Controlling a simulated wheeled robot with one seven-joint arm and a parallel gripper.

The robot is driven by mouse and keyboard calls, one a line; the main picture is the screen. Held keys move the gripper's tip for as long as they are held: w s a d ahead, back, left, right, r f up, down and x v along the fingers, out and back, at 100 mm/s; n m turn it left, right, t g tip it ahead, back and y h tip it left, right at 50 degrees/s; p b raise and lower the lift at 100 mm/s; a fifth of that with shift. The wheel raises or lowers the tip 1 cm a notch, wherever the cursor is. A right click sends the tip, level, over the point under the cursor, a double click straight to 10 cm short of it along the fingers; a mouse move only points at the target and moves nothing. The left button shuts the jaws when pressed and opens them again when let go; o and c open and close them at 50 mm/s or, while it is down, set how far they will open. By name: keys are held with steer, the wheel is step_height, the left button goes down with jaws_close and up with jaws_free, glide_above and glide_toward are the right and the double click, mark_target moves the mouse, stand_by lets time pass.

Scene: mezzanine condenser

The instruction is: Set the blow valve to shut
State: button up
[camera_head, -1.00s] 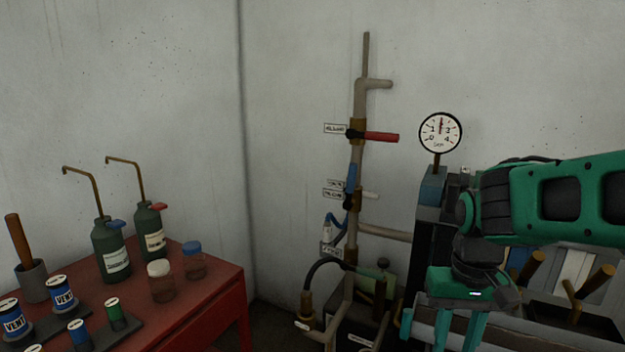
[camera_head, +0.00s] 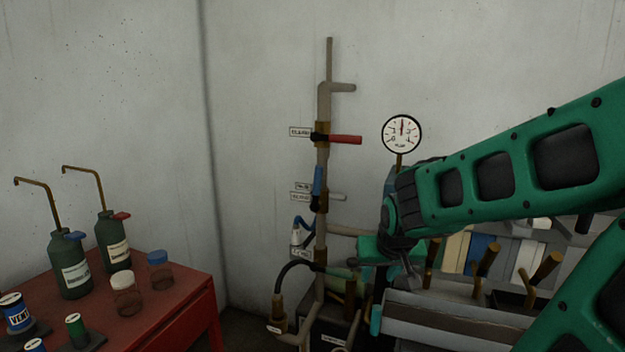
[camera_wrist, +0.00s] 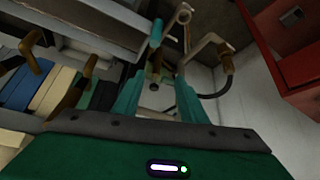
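A pipe stand (camera_head: 324,190) against the back wall carries the valves; their labels are too small to read surely, so I cannot tell which is the blow valve. The top valve has a red lever (camera_head: 345,139) lying level to the right. Below it a blue lever (camera_head: 318,181) stands upright and a white lever (camera_head: 338,197) lies level. A brass fitting with a hose (camera_head: 279,315) is low at the stand.
A round gauge (camera_head: 402,133) stands right of the stand. A grey trough (camera_head: 450,318) and wooden handles (camera_head: 487,260) are at right. A red table (camera_head: 180,300) with bottles (camera_head: 75,268), jars and cans is at left.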

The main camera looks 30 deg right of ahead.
steer(key=w+d+r+t+h, duration=0.15)
steer(key=w+r+t, duration=0.35)
steer(key=w, duration=0.6)
steer(key=n+t, duration=0.1)
steer(key=t, duration=0.6)
glide_toward(320, 177)
steer(key=w, duration=0.1)
steer(key=shift+h, duration=0.35)
steer(key=x, duration=1)
steer(key=shift+w, duration=0.35)
steer(key=shift+a, duration=0.1)
jaws_close()
